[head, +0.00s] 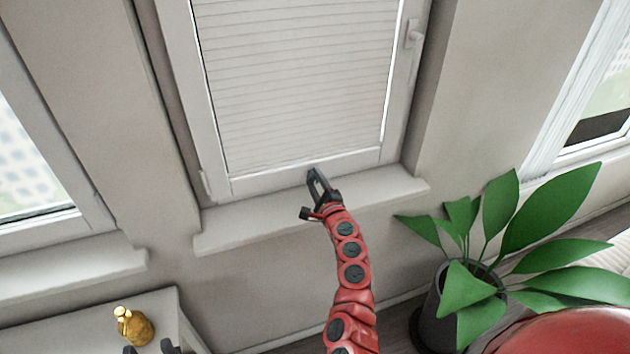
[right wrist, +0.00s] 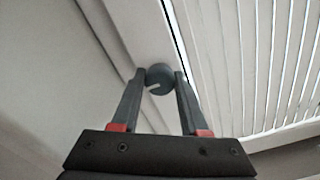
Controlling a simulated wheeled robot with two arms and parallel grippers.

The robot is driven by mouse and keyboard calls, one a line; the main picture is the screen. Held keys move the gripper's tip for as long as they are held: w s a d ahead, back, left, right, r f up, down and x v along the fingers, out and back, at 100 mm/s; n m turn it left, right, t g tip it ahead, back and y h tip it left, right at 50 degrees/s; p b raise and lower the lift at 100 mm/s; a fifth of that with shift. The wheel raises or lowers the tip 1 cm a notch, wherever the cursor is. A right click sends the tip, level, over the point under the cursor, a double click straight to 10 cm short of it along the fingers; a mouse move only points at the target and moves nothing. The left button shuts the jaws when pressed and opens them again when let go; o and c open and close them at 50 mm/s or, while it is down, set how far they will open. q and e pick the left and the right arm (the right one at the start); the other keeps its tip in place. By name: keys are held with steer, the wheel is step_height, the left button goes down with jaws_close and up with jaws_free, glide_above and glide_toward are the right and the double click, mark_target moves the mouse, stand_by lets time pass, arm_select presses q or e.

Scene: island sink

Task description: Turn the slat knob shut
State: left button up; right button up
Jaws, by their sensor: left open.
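The slat knob (right wrist: 158,80) is a small dark grey round knob with a short white mark, on the white window frame (right wrist: 120,30) beside the slats. My right gripper (right wrist: 160,76) has one finger on each side of the knob, and both fingers appear to touch it. In the head view my right gripper (head: 318,184) is at the bottom rail of the window and hides the knob. The pale slats (head: 300,85) fill the window pane, with bright lines along the sides. My left gripper (head: 151,350) shows only its dark fingertips at the bottom edge, apart and empty.
A window sill (head: 240,227) juts out below the window. A potted plant (head: 475,290) with broad leaves stands to the right of my right arm. A gold bottle (head: 134,327) stands on a pale table (head: 75,325) at lower left. A window handle (head: 413,35) is at upper right.

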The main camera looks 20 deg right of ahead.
steer(key=o, duration=0.4)
steer(key=shift+s, duration=0.1)
steer(key=s+b, duration=0.1)
steer(key=s, duration=0.4)
steer(key=s+b, duration=0.1)
steer(key=s, duration=0.5)
steer(key=s+b, duration=0.1)
steer(key=s, duration=0.5)
steer(key=shift+s+d, duration=0.15)
steer(key=shift+d, duration=0.15)
steer(key=shift+f, duration=0.15)
